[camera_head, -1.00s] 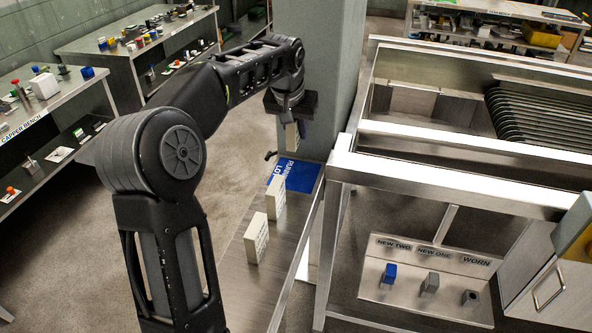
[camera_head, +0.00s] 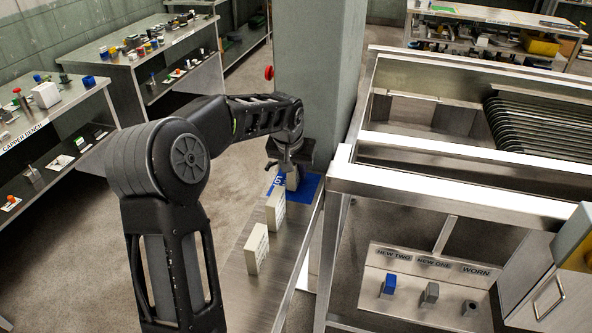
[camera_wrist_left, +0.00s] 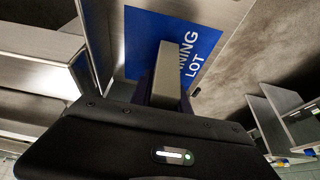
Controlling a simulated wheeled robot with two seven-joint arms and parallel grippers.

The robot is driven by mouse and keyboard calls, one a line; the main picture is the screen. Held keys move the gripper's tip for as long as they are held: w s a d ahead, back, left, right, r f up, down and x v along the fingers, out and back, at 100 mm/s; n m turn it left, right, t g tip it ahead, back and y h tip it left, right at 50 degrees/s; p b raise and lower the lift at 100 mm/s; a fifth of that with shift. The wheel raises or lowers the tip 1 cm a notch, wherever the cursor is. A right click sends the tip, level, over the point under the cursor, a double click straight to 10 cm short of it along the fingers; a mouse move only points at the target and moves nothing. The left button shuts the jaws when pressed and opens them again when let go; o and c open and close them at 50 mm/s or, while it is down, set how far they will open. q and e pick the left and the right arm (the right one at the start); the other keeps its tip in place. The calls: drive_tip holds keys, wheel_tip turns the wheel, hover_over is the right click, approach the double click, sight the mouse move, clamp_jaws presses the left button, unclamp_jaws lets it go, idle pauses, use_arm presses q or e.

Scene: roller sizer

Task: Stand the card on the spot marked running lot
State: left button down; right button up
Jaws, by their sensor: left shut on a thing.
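The pale card (camera_head: 293,181) is in my left gripper (camera_head: 291,172), upright at the blue spot marked running lot (camera_head: 309,187) on the narrow metal shelf. In the left wrist view the card (camera_wrist_left: 167,75) stands out from the gripper, in front of the blue spot (camera_wrist_left: 145,35), whose letters "NING LOT" show beside it. I cannot tell whether the card's foot touches the spot. My left gripper is shut on the card; its fingertips are mostly hidden. My right gripper is not in view.
Two more pale cards, one nearer the spot (camera_head: 275,209) and one in front (camera_head: 256,250), stand on the shelf (camera_head: 262,291). A grey column (camera_head: 313,80) rises behind. The metal machine frame (camera_head: 340,205) is close on the right.

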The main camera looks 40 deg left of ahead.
use_arm(q)
drive_tip(key=shift+f, duration=0.25)
drive_tip(key=shift+f, duration=0.2)
drive_tip(key=c, duration=1.3)
unclamp_jaws()
drive_tip(key=shift+o, duration=0.2)
drive_tip(key=shift+r, duration=0.25)
drive_tip(key=b+v, duration=0.1)
drive_tip(key=v, duration=1.1)
